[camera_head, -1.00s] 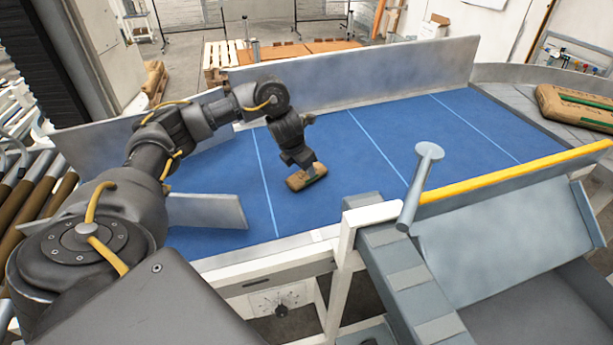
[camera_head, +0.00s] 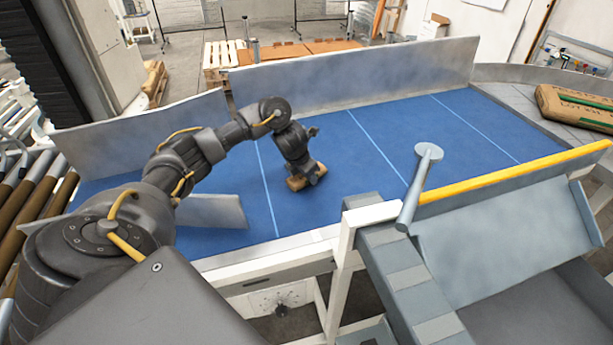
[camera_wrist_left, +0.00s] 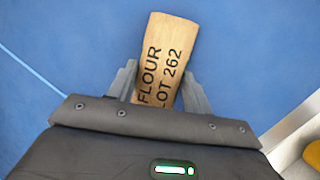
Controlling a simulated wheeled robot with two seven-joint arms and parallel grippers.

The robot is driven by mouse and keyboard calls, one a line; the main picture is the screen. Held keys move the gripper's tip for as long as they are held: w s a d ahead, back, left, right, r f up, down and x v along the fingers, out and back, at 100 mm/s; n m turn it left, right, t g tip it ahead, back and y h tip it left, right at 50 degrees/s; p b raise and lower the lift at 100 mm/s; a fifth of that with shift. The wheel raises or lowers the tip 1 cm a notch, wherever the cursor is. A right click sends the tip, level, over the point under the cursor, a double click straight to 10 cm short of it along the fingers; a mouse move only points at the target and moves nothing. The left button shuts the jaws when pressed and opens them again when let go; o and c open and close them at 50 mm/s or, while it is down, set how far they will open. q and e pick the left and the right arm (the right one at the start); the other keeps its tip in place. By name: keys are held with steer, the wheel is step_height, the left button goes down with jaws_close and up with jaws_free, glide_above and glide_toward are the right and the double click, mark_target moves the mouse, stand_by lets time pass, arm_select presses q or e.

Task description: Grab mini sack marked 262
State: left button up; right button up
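The mini sack (camera_wrist_left: 165,50) is tan and reads "FLOUR LOT 262" in the left wrist view. It lies flat on the blue belt (camera_head: 350,165), and in the head view the sack (camera_head: 295,184) is partly hidden under my left gripper (camera_head: 305,176). In the wrist view my left gripper (camera_wrist_left: 161,80) has one finger on each side of the sack's near part. The fingers stand apart, close to its edges; firm contact does not show. My right gripper is not in view.
A grey wall (camera_head: 350,78) borders the belt's far side. A grey guide plate (camera_head: 215,210) stands left of the sack. A grey post (camera_head: 420,185) and a yellow rail (camera_head: 510,173) are on the near right. A larger sack (camera_head: 575,107) lies far right. The belt's right half is clear.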

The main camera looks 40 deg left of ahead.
arm_select(q)
steer(key=c, duration=0.4)
steer(key=shift+r, duration=0.1)
steer(key=shift+w+r, duration=0.15)
steer(key=shift+r, duration=0.4)
steer(key=r, duration=0.3)
steer(key=shift+s+d, duration=0.1)
steer(key=shift+s, duration=0.15)
steer(key=s+d+r, duration=0.2)
steer(key=s+r, duration=0.1)
steer(key=s, duration=0.1)
steer(key=s+d+r, duration=0.2)
steer(key=s, duration=0.1)
steer(key=s+d+r, duration=0.3)
steer(key=s, duration=0.1)
steer(key=shift+s+d+r, duration=0.1)
steer(key=shift+s+r, duration=0.2)
